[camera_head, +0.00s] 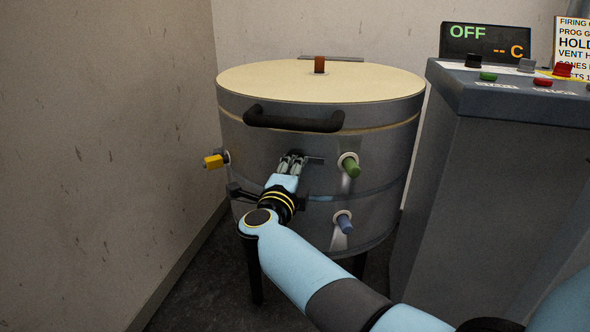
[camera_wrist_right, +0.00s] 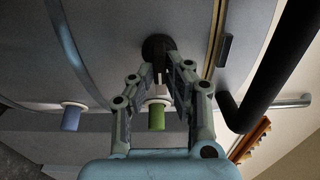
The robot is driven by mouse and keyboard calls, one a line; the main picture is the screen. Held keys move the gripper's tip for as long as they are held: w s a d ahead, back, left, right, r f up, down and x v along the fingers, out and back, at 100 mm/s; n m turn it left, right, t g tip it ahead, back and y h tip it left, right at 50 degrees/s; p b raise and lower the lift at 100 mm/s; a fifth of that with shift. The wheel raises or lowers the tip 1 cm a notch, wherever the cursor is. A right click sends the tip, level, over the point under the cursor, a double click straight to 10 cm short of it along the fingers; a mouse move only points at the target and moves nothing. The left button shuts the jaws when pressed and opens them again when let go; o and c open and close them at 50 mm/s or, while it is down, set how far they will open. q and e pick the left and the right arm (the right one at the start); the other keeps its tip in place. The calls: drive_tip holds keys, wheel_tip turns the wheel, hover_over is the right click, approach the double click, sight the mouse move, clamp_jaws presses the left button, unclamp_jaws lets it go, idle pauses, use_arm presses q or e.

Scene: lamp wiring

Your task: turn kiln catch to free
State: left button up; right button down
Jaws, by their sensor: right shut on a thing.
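The kiln (camera_head: 385,145) is a round metal drum with a pale lid (camera_head: 270,80) that lies closed on it. My right gripper (camera_head: 293,160) is at the kiln's front wall, below the black lid handle (camera_head: 293,120). The kiln catch (camera_head: 315,161) is a small dark piece that shows just right of the fingertips. In the right wrist view the catch has a round black hub (camera_wrist_right: 157,46) against the wall. There the right gripper (camera_wrist_right: 163,75) is shut on the catch, whose gripped part is mostly hidden between the fingers. My left gripper is not in view.
A yellow plug (camera_head: 213,161), a green plug (camera_head: 352,167) and a blue plug (camera_head: 345,224) stick out of the kiln wall around my gripper. A grey console (camera_head: 490,190) stands close at the right; its display (camera_head: 485,42) reads OFF. A wall is at the left.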

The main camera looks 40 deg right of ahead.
drive_tip(key=shift+f, duration=0.15)
drive_tip(key=c, duration=1.3)
unclamp_jaws()
drive_tip(key=shift+c, duration=0.2)
